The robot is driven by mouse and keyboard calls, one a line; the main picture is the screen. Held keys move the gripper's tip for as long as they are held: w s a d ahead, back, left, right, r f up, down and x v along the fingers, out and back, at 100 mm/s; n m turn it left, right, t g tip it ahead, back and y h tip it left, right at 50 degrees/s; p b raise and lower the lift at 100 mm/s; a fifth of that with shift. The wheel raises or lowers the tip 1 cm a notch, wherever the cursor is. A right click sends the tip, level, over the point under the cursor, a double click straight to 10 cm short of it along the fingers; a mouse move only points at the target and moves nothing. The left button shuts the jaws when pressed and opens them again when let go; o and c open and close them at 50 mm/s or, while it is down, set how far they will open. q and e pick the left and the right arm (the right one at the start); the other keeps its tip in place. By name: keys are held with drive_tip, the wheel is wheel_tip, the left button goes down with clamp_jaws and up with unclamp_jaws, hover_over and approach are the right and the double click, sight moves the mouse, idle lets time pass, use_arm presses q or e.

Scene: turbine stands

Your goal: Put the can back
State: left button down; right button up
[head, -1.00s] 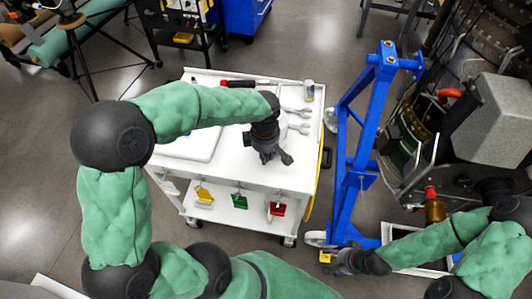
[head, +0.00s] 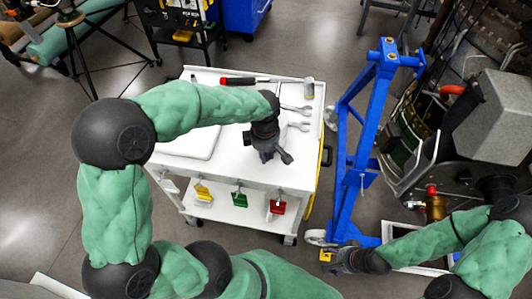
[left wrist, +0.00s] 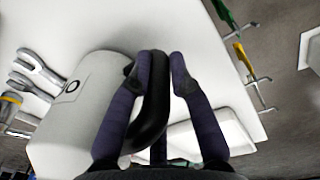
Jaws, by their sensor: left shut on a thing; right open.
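A pale grey can (left wrist: 82,112) with a curved black handle (left wrist: 155,105) fills the middle left of the left wrist view. My left gripper (left wrist: 164,62) is shut on the black handle, one finger on each side of it. In the head view my left gripper (head: 272,154) is over the right part of the white cart top (head: 230,155); the can is mostly hidden there behind the gripper and wrist. I cannot tell whether the can touches the cart top. My right gripper (head: 345,260) is open, low by the foot of the blue stand.
Wrenches (head: 297,109) and a red-and-black handled tool (head: 243,81) lie at the back of the cart. A white tray (head: 190,140) is on its left. A blue stand (head: 352,170) rises on the right.

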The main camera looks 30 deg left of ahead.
use_arm(q)
drive_tip(key=shift+f, duration=0.2)
idle(0.3)
drive_tip(key=c, duration=0.9)
unclamp_jaws()
drive_tip(key=shift+s+r+p, duration=0.2)
drive_tip(key=shift+r+p, duration=2.15)
drive_tip(key=shift+r, duration=1.2)
drive_tip(key=shift+f, duration=0.1)
